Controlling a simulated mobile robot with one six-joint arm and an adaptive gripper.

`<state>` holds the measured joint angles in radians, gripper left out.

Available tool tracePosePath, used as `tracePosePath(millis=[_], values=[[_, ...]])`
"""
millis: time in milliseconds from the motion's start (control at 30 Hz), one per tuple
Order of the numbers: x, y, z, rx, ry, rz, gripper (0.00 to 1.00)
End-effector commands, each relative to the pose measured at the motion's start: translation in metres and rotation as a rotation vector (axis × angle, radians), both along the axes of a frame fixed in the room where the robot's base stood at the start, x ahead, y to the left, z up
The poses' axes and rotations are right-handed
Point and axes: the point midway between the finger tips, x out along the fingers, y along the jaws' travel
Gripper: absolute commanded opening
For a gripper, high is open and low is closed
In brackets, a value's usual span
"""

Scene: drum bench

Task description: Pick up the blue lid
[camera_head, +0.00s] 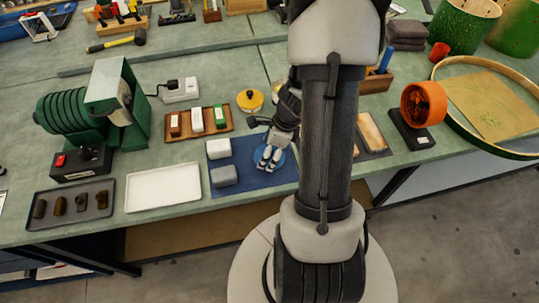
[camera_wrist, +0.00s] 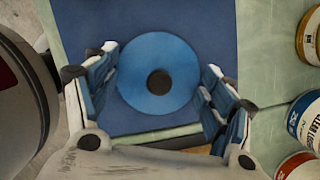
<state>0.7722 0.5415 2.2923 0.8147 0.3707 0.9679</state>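The blue lid (camera_wrist: 145,92) is a round blue disc with a dark knob (camera_wrist: 160,82) at its centre. It lies on a dark blue mat (camera_wrist: 222,30). In the wrist view my gripper (camera_wrist: 160,88) is open, with one finger on each side of the lid and the knob between them. I cannot tell how high the fingertips are above it. In the head view my gripper (camera_head: 268,160) is over the mat and hides part of the lid (camera_head: 280,165).
A white block (camera_head: 218,148) and a grey block (camera_head: 224,176) stand on the mat's left side. A yellow lid (camera_head: 250,100) lies behind. Several cans (camera_wrist: 308,118) stand at the right in the wrist view. A white tray (camera_head: 163,187) is to the left.

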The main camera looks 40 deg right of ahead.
Motion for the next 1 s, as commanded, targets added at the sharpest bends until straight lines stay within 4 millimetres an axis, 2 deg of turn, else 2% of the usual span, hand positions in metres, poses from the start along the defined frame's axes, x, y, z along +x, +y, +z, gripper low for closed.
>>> tracePosePath(millis=[467, 1000], values=[[-0.0006, 0.0004, -0.0012, 0.001, 0.002, 0.001, 0.41], [-0.0019, 0.001, -0.0011, 0.001, 0.006, 0.0, 0.38]])
